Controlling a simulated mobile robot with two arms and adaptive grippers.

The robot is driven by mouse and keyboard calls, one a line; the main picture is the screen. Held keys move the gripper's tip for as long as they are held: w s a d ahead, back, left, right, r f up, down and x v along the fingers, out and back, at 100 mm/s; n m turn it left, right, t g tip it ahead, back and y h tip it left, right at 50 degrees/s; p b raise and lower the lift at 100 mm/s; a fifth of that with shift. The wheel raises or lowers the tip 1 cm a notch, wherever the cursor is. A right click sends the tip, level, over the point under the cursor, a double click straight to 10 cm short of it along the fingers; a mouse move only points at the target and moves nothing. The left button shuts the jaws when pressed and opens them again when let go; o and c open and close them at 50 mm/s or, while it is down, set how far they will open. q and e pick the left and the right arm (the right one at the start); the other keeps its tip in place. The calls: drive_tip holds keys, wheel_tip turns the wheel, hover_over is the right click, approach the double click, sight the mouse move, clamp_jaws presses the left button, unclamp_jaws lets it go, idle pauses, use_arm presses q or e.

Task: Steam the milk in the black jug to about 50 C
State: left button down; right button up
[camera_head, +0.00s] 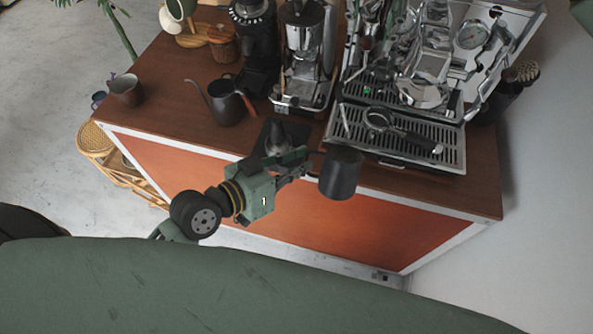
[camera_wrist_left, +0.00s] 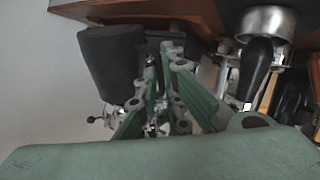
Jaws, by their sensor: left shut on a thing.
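The black jug (camera_head: 341,176) is a dark, roughly upright cylinder, held in the air just off the front edge of the counter. My left gripper (camera_head: 303,166) is shut on its left side, at the handle side. The jug also shows as a dark shape at the upper left of the left wrist view (camera_wrist_left: 108,62), beside my green fingers (camera_wrist_left: 165,60). The inside of the jug and any milk cannot be made out. The espresso machine (camera_head: 425,75) stands behind and to the right of the jug. Its steam wand is hard to pick out. My right gripper is not in view.
A slotted drip tray (camera_head: 440,155) with a portafilter (camera_head: 380,120) on it lies just behind the jug. A tamper-like tool (camera_head: 275,138) stands on a dark mat. A kettle (camera_head: 228,105), grinder (camera_head: 302,60) and cup (camera_head: 126,90) stand further left.

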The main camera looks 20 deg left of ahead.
sight(368, 37)
use_arm(q)
drive_tip(key=w+r, duration=0.7)
drive_tip(key=shift+w+a+r, duration=0.15)
drive_tip(key=shift+w, duration=0.2)
idle(0.6)
drive_tip(key=shift+r, duration=0.15)
use_arm(e)
drive_tip(key=shift+f, duration=0.15)
use_arm(q)
drive_tip(key=shift+w+r, duration=0.15)
use_arm(e)
drive_tip(key=shift+x, duration=2.85)
drive_tip(key=c, duration=0.7)
drive_tip(key=shift+a, duration=0.1)
clamp_jaws()
use_arm(q)
drive_tip(key=shift+a, duration=0.15)
